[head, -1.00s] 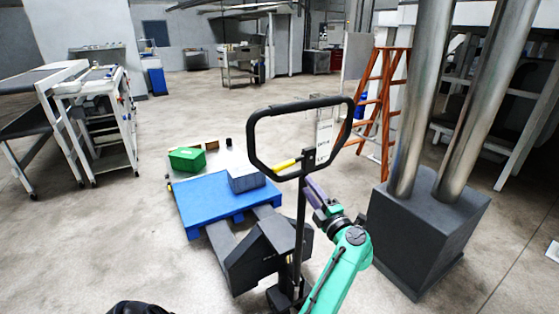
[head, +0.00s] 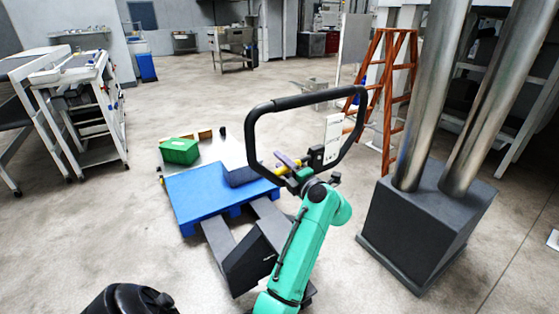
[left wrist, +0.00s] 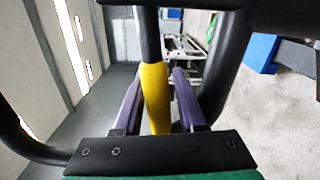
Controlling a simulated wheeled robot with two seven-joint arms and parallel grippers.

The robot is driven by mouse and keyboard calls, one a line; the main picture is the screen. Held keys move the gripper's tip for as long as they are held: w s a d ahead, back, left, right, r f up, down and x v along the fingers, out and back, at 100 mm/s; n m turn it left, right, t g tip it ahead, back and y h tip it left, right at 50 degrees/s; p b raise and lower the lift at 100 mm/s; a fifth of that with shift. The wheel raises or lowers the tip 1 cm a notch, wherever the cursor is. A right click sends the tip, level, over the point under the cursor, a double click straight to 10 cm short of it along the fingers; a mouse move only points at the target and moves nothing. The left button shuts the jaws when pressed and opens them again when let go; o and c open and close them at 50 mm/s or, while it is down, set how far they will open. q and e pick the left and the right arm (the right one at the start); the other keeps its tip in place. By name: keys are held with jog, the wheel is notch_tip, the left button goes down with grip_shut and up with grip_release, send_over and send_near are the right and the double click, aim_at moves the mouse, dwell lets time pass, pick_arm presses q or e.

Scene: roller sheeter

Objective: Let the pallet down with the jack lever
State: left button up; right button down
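The pallet jack's black loop handle (head: 262,103) stands in front of me, with its dark body (head: 248,265) below. The yellow jack lever (head: 281,170) is at the bottom of the loop; it also shows in the left wrist view (left wrist: 156,95). My left gripper (head: 288,160) is at the lever. In the left wrist view its purple fingers (left wrist: 158,95) stand on either side of the lever, apart, with narrow gaps. The blue pallet (head: 195,195) lies over the forks beyond the jack; its height above the floor is hard to judge. My right gripper is out of view.
A green box (head: 180,151) and a dark grey box (head: 243,175) are at the pallet. A dark block with metal columns (head: 425,225) stands close on the right, an orange ladder (head: 388,95) behind it. A white cart (head: 88,110) is at left. Floor between is clear.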

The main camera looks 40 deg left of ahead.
pick_arm(q)
jog(key=shift+s+d, duration=0.1)
jog(key=shift+d, duration=0.05)
jog(key=shift+r, duration=0.1)
grip_shut()
jog(key=shift+r, duration=0.1)
dwell(1.0)
